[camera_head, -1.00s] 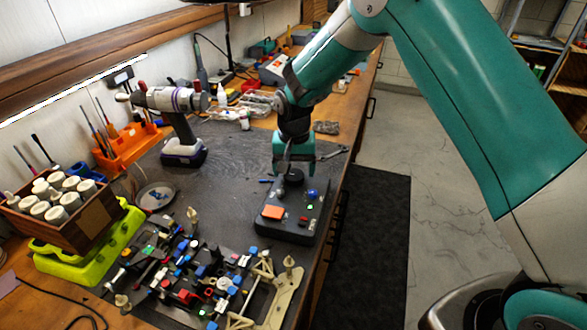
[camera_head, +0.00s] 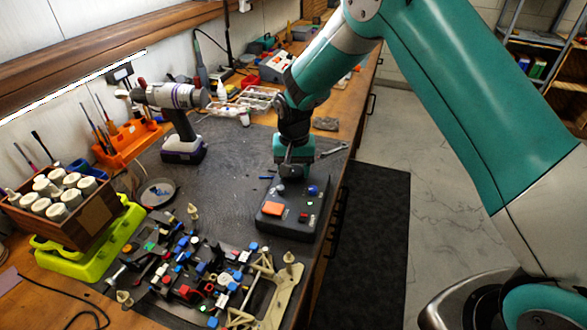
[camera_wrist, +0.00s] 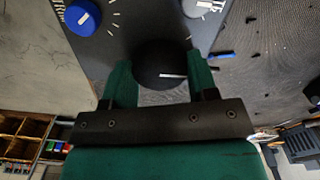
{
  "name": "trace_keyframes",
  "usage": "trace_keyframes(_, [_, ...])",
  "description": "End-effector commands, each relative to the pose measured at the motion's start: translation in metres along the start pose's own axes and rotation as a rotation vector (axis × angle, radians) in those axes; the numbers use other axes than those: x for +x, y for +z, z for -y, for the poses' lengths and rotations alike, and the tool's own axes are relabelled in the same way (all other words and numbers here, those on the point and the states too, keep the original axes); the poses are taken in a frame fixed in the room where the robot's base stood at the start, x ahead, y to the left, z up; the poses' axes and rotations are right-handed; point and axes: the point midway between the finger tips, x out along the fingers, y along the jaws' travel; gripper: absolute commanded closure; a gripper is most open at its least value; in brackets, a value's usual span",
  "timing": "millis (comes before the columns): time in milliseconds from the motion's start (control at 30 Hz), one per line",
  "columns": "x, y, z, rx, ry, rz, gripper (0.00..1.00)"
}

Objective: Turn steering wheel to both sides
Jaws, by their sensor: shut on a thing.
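The steering wheel is a round black knob (camera_wrist: 155,62) with a white mark pointing right in the wrist view. It sits on a dark control box (camera_head: 290,224) near the bench's front edge. My gripper (camera_wrist: 160,75) is shut on the wheel, one green finger on each side of it. In the head view my gripper (camera_head: 294,172) points down at the box's far end and hides most of the wheel.
The box also carries a blue knob (camera_wrist: 83,17), a grey knob (camera_head: 281,188) and an orange button (camera_head: 273,209). A drill (camera_head: 178,120) stands to the left. A cluttered parts board (camera_head: 200,275) lies in front. A wrench (camera_head: 334,149) lies behind.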

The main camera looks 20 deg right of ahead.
Motion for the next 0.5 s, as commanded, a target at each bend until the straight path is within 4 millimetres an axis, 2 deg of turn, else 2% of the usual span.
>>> trace_keyframes(267, [0.0004,-0.0004,0.0000,-0.148,0.000,-0.001,0.71])
trace_keyframes(500, [0.0000,-0.0007,0.0002,-0.353,0.000,-0.002,0.71])
